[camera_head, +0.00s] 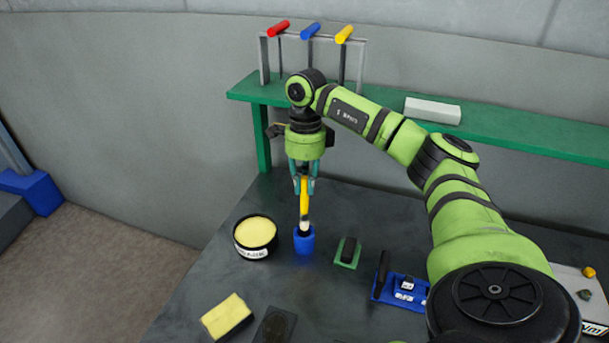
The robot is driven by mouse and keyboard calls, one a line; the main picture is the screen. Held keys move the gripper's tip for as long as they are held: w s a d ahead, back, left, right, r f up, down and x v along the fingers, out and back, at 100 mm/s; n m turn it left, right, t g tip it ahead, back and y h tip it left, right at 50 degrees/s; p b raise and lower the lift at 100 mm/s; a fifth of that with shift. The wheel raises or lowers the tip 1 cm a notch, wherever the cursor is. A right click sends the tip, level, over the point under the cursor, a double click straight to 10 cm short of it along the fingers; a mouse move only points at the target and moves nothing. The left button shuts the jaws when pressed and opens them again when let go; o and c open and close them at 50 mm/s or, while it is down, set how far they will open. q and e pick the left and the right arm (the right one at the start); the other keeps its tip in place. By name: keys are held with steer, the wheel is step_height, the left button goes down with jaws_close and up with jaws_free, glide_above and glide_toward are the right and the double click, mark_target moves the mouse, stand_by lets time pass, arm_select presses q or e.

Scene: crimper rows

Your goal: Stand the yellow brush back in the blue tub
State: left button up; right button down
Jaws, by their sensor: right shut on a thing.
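The yellow brush (304,199) is upright, with its yellow handle at the top and a pale band and dark lower end below. My right gripper (303,188) points straight down and is shut on the upper part of the yellow handle. The blue tub (304,244) stands on the dark table directly under the brush. The dark lower end of the brush is at the tub's mouth; I cannot tell how deep it sits or whether it touches the bottom. My left gripper is not in view.
A round tin with yellow contents (255,234) stands just left of the tub. A green pad with a black block (348,251) lies to the right. A yellow sponge (227,317) lies nearer the front. A green shelf (390,115) with a rack of coloured handles runs behind.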

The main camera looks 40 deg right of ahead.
mark_target(304, 218)
steer(key=shift+f, duration=0.25)
steer(key=shift+p, duration=0.35)
stand_by(1.5)
steer(key=shift+f+b, duration=2.3)
steer(key=shift+f, duration=1.2)
steer(key=c, duration=1.1)
jaws_free()
steer(key=r, duration=0.8)
steer(key=w+d+r, duration=0.1)
steer(key=r, duration=0.3)
steer(key=shift+d, duration=0.1)
steer(key=shift+f, duration=0.1)
